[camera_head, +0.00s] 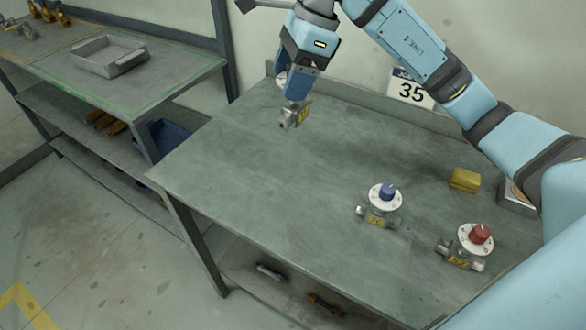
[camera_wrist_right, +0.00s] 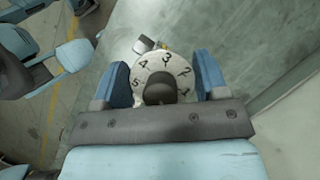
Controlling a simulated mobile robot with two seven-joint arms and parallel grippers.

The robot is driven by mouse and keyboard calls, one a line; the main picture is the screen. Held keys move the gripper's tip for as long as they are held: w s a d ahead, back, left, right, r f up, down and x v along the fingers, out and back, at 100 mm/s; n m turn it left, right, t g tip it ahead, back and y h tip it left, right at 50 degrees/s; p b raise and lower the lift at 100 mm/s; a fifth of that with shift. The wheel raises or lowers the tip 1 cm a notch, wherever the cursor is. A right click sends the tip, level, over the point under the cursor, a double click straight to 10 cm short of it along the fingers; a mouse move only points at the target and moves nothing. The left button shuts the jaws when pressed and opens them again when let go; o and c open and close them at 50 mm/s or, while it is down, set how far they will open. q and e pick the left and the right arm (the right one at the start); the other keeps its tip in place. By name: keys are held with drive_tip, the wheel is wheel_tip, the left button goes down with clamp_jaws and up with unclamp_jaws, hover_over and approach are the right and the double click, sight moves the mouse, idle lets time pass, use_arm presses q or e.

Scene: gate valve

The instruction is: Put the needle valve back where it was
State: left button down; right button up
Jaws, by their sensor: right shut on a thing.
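My right gripper (camera_head: 297,88) points down over the back-left part of the workbench (camera_head: 240,160). It is shut on a metal valve (camera_head: 290,117) with a yellow tag. In the right wrist view the held valve's white numbered dial (camera_wrist_right: 161,68) and dark knob sit between the two blue fingers (camera_wrist_right: 160,84). I cannot tell whether the valve touches the bench. A blue-knobbed valve (camera_head: 384,197) and a red-knobbed valve (camera_head: 475,239) stand at the right of the bench. My left gripper is not in view.
A yellow block (camera_head: 464,180) lies right of the blue-knobbed valve. A white dial edge (camera_head: 281,79) shows beside my right gripper. A shelf with a grey tray (camera_head: 108,57) stands left. The bench's middle and front left are clear.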

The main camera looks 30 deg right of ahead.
wheel_tip(320, 180, down, 19)
drive_tip(key=shift+f+b, duration=0.15)
drive_tip(key=shift+b, duration=0.3)
drive_tip(key=shift+f, duration=0.1)
drive_tip(key=o, duration=1.7)
drive_tip(key=shift+s+f, duration=0.1)
drive_tip(key=v, duration=1.2)
drive_tip(key=shift+r, duration=0.2)
